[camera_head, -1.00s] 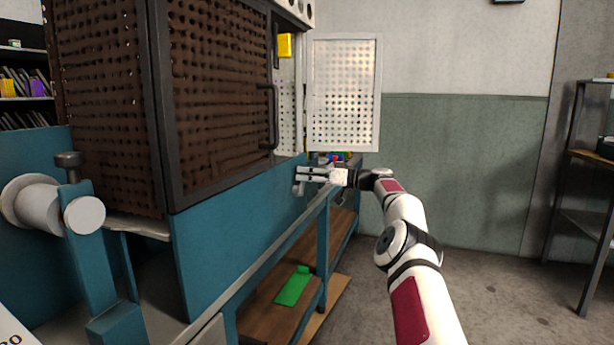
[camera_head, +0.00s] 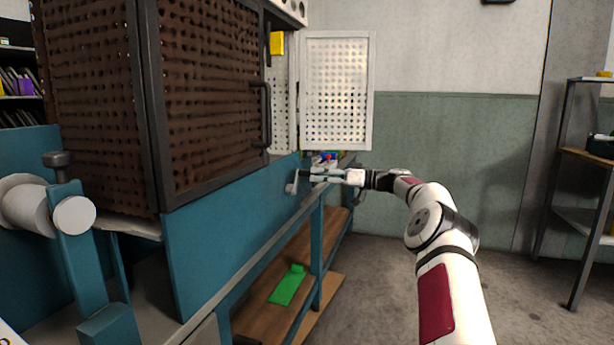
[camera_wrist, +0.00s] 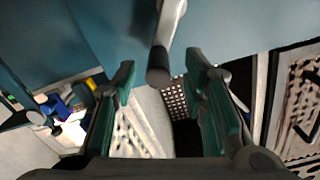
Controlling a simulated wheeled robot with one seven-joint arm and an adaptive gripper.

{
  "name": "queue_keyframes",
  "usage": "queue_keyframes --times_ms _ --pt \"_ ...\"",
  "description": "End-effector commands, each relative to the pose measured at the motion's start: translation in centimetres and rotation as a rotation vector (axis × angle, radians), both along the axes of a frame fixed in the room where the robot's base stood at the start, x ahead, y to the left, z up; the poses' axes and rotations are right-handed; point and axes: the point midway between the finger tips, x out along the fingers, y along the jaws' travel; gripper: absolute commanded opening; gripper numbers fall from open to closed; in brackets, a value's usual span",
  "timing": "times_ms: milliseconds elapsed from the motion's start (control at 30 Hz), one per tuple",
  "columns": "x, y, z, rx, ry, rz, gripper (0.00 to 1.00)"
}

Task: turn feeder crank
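The feeder crank (camera_head: 292,187) is a small light-grey arm on the blue side panel of the machine. In the wrist view the crank arm (camera_wrist: 171,20) comes down from the top and ends in a dark round handle (camera_wrist: 158,72). My gripper (camera_head: 308,176) is just right of the crank in the head view. In the wrist view my gripper (camera_wrist: 160,80) is open, with a green-padded finger on either side of the handle's line. The handle's end shows in the gap near the fingertips, apart from both pads. How deep it sits between them I cannot tell.
A perforated white panel (camera_head: 336,92) stands open behind my gripper. A brown mesh door (camera_head: 210,95) with a dark handle is at the left. A green object (camera_head: 288,286) lies on the wooden lower shelf (camera_head: 262,318). A dark rack (camera_head: 580,153) stands at the right.

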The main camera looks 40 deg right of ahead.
Motion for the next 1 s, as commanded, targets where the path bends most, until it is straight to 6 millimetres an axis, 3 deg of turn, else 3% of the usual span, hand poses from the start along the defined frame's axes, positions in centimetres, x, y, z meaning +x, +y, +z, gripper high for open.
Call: queue_keyframes --times_ms 100,333,1000 --pt "-1.8 -1.3 0.0 0.001 -0.001 0.000 0.40" --pt "-3.6 -2.6 0.0 0.000 0.000 0.002 0.40" --pt "-3.9 -2.8 -0.1 -0.001 0.000 0.002 0.40"
